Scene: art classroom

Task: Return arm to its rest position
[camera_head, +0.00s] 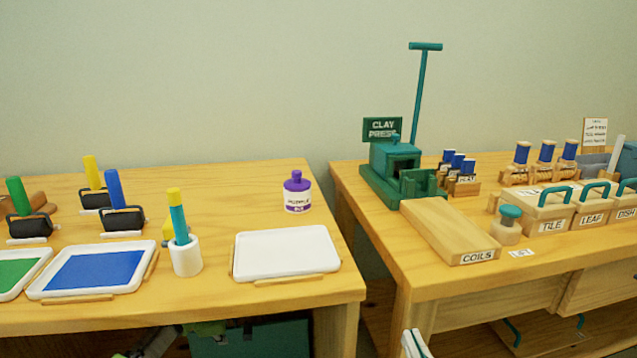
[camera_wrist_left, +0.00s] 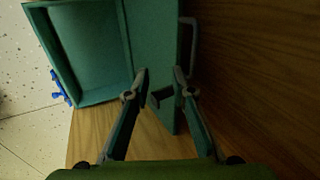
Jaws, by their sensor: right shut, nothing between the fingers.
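My right gripper (camera_head: 414,344) shows only at its tip, at the bottom edge of the head view between the two tables. It is shut, empty and apart from the things on the tables. My left gripper (camera_wrist_left: 158,84) shows in the left wrist view with its two fingers spread and nothing held between them. The fingers are over or beside a teal box-like piece (camera_wrist_left: 95,40) with an open compartment and a grey bar at its right; contact cannot be told. Green and grey parts low under the left table in the head view may be my left arm.
The left table (camera_head: 205,310) holds a white tray (camera_head: 287,253), a purple bottle (camera_head: 297,193), a white cup (camera_head: 186,257) and a blue tray (camera_head: 95,270). The right table (camera_head: 430,285) holds a teal clay press (camera_head: 394,160), a wooden block (camera_head: 450,230) and labelled boxes. A gap separates the tables.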

